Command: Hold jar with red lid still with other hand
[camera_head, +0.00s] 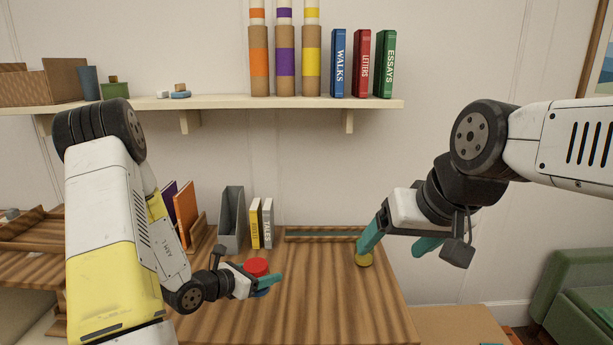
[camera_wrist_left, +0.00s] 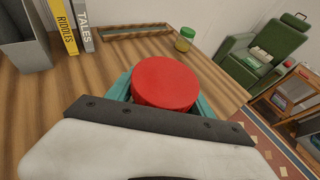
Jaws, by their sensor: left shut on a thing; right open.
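The jar with red lid (camera_head: 256,266) stands on the wooden desk, and its red lid fills the middle of the left wrist view (camera_wrist_left: 166,84). My left gripper (camera_head: 264,283) is shut around the jar just below the lid; teal fingers show on both sides of it. Most of the jar's body is hidden by the lid and fingers. My right gripper (camera_head: 391,252) is open and empty, above the right side of the desk. One of its fingers overlaps a small yellowish jar in the head view; I cannot tell whether they touch.
The small yellowish jar (camera_wrist_left: 184,38) stands near the desk's back right, by a shallow wooden tray (camera_wrist_left: 138,31). A grey file holder (camera_head: 231,218) and books (camera_head: 261,224) stand at the back. A shelf (camera_head: 225,104) crosses the wall above. The desk's front right is clear.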

